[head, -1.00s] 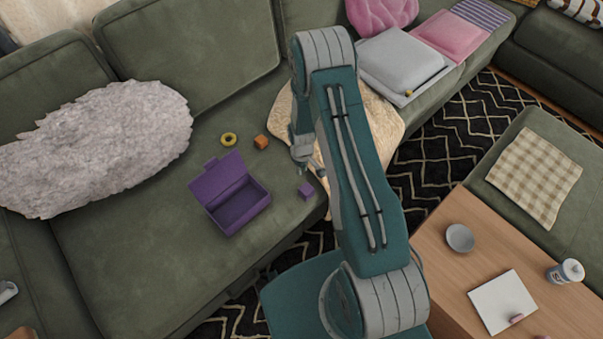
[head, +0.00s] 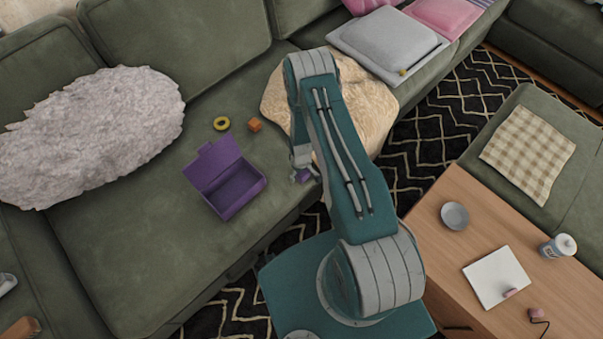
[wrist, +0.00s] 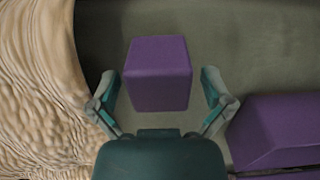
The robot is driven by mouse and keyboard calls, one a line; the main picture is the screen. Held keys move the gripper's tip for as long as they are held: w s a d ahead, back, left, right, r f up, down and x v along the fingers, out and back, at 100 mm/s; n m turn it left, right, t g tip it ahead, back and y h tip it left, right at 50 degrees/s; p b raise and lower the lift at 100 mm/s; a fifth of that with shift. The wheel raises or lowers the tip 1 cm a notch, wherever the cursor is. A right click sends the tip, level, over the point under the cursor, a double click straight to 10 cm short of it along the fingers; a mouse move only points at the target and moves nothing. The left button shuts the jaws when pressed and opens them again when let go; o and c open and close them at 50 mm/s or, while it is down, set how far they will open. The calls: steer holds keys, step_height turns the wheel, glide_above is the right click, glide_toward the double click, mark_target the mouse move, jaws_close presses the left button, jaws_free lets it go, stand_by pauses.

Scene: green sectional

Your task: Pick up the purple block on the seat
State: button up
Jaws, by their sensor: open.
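The purple block (wrist: 158,74) sits on the green seat, and in the wrist view it lies between the two spread fingers of my gripper (wrist: 160,90). A gap shows on each side of it, so the fingers appear apart from it. In the head view the purple block (head: 300,175) is mostly hidden behind my gripper (head: 305,165), near the seat's front edge. My gripper is open and empty, low over the block.
An open purple box (head: 236,192) stands left of the block; its edge shows at right in the wrist view (wrist: 280,130). An orange cube (head: 255,125) and a yellow ring (head: 221,124) lie behind. A beige throw (head: 375,105) lies beside the block. A wooden table (head: 425,235) stands right.

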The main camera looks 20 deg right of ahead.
mark_target(305, 174)
steer(key=shift+f, duration=0.4)
steer(key=c, duration=1.2)
steer(key=shift+r, duration=0.1)
steer(key=shift+r, duration=0.65)
steer(key=s+r, duration=0.4)
steer(key=s+a+r, duration=0.1)
steer(key=s+r, duration=0.2)
steer(key=s, duration=0.2)
steer(key=s+r, duration=0.4)
steer(key=s, duration=0.1)
steer(key=shift+a+r, duration=0.25)
steer(key=shift+r, duration=0.05)
